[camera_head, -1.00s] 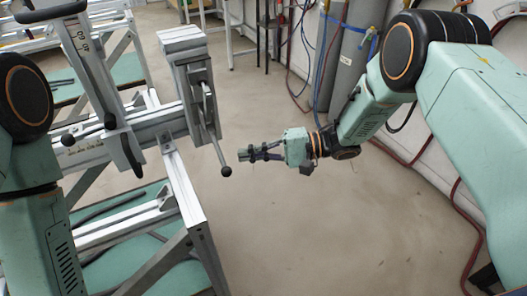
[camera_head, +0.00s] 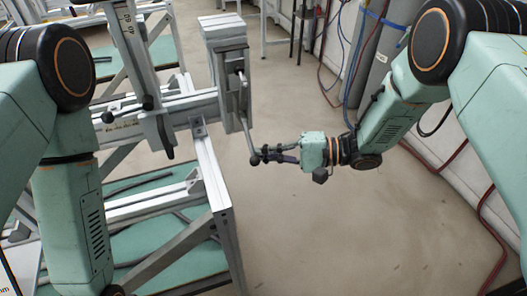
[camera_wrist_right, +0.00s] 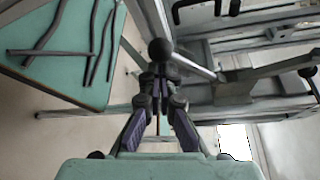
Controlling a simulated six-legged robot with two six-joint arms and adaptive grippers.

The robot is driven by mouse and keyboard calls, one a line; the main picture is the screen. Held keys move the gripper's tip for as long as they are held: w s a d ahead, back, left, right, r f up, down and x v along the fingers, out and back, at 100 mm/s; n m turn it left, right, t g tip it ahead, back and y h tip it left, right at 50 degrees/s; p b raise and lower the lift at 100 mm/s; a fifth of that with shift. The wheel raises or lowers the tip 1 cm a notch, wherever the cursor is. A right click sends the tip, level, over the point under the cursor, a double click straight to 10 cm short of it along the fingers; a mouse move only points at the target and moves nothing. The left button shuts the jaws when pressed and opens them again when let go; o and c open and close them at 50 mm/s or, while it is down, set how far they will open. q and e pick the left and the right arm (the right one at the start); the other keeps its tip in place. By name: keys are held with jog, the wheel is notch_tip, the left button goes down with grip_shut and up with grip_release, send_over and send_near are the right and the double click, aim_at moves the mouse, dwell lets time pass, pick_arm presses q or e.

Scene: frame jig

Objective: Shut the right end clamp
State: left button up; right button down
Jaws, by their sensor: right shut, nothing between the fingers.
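The right end clamp (camera_head: 226,62) is a grey metal block on the right end of the frame's beam. Its lever (camera_head: 247,122) hangs down, tilted slightly to the right, and ends in a black ball (camera_head: 255,160). My right gripper (camera_head: 265,153) reaches in from the right at the ball. In the right wrist view the ball (camera_wrist_right: 160,50) stands just beyond the fingertips (camera_wrist_right: 160,82), which are together with nothing between them. I cannot tell whether they touch the ball. My left arm shows at the left, but its gripper is out of view.
Another clamp with a dark lever (camera_head: 158,128) stands further left on the beam. The frame's leg (camera_head: 219,200) and green lower panels (camera_head: 165,240) lie below. The floor (camera_head: 330,230) to the right is clear. Hoses and grey cylinders are behind.

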jog(key=shift+s+r, duration=0.1)
notch_tip(320, 180, up, 6)
jog(key=s+m+g+h+p, duration=0.1)
jog(key=s+m+p, duration=0.1)
jog(key=p, duration=0.7)
jog(key=shift+s+d, duration=0.4)
jog(key=shift+d, duration=0.05)
jog(key=shift+w, duration=0.1)
dwell(0.3)
